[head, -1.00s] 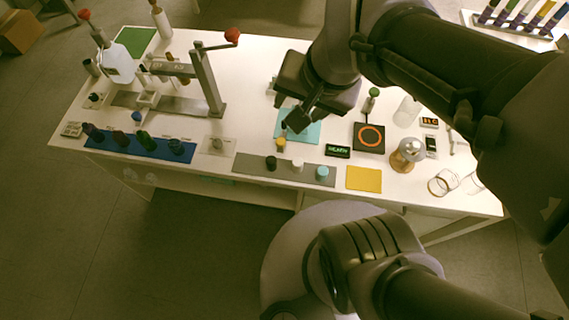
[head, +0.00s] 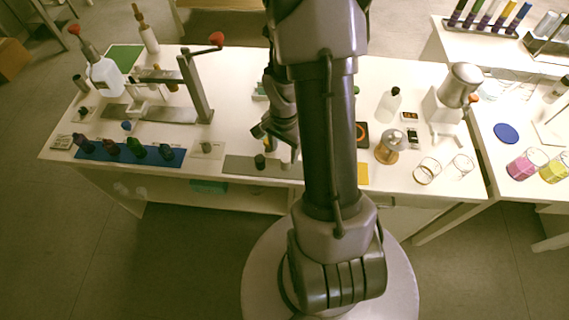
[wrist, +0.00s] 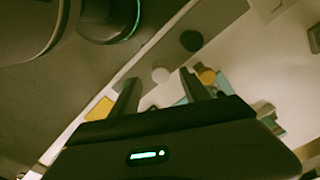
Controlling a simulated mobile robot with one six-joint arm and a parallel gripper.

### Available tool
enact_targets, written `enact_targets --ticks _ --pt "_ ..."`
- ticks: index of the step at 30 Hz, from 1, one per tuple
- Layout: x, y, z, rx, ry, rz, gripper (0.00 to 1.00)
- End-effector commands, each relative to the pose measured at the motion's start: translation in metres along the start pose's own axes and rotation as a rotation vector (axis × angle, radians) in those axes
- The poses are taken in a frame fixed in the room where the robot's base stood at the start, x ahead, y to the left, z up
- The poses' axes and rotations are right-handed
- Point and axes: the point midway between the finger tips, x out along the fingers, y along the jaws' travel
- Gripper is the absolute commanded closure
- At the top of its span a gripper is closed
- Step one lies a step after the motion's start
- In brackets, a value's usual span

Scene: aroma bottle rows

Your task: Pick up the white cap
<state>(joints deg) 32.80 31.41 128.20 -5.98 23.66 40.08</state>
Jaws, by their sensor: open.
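The white cap (wrist: 160,75) stands on the grey strip (wrist: 218,24) in the wrist view. It appears between the two fingertips of my gripper (wrist: 156,80), a little beyond them, and nothing is held. In the head view my gripper (head: 275,140) points down over the strip (head: 235,166), close to the black cap (head: 260,161). My arm covers much of this area there, so the exact height above the white cap is hard to tell. The black cap also shows in the wrist view (wrist: 191,40), and a yellow-orange cap (wrist: 207,76) is beside the right finger.
A yellow mat (wrist: 100,109) lies beyond the left finger in the wrist view. A blue mat (head: 165,157) with several dark bottles is to the left in the head view. A lever press (head: 195,90) stands behind it. Glass rings (head: 428,171) and a brass-coloured vessel (head: 390,147) are at right.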

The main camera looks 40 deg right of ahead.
Motion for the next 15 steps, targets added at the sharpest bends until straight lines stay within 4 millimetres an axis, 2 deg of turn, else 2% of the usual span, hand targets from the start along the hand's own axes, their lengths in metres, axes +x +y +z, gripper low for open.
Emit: enact_targets --ticks 1,5,12,15 --pt "0.008 0.000 0.000 -0.001 0.000 0.000 0.46" --pt "0.018 0.000 -0.001 -0.001 0.000 0.000 0.46" --pt "0.063 0.001 -0.004 -0.002 -0.001 0.001 0.46" --pt "0.064 0.001 -0.005 -0.002 0.001 -0.001 0.46"
